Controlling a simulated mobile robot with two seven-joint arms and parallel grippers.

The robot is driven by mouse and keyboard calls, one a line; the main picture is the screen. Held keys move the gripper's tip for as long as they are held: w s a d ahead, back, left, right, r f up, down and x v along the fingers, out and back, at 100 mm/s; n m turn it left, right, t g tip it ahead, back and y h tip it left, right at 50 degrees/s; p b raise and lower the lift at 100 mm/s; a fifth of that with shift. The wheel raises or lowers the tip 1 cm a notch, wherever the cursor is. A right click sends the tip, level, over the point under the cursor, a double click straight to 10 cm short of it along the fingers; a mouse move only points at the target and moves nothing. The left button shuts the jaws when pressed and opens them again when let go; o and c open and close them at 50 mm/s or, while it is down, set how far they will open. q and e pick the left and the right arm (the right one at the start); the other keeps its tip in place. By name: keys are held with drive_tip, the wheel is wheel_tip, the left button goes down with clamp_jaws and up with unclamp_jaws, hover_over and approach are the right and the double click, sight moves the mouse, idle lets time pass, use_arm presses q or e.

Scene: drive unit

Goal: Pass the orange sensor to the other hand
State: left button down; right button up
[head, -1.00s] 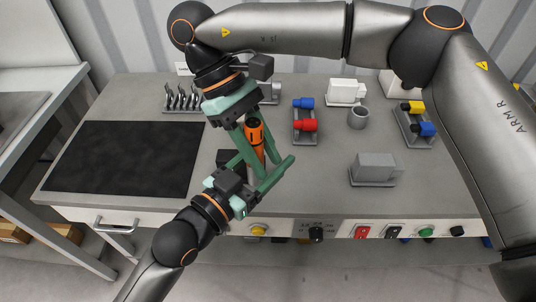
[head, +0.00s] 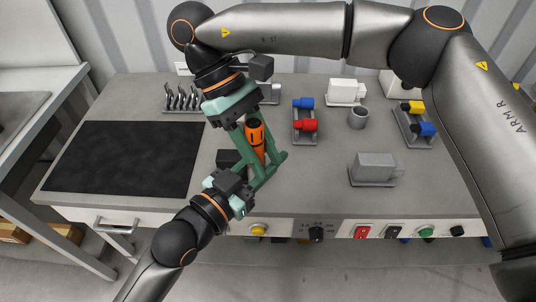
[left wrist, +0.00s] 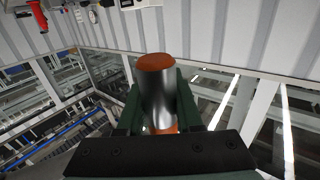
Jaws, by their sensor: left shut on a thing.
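The orange sensor (head: 255,138), a cylinder with a dark top, is held tilted above the table between both grippers. My left gripper (head: 266,160) reaches up from the lower left and is shut on the sensor's lower part. My right gripper (head: 268,150) comes down from above, with its green fingers along both sides of the sensor, shut on it. In the left wrist view the sensor (left wrist: 158,90) shows a silver middle and orange ends between my green fingers. The crossed fingers hide part of its lower end.
A dark mat (head: 125,158) lies on the left of the grey table. A black block (head: 228,158) is behind the fingers. A holder with blue and red parts (head: 305,124), a grey cup (head: 358,117) and a grey block (head: 374,168) stand to the right.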

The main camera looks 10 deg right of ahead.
drive_tip(key=o, duration=0.5)
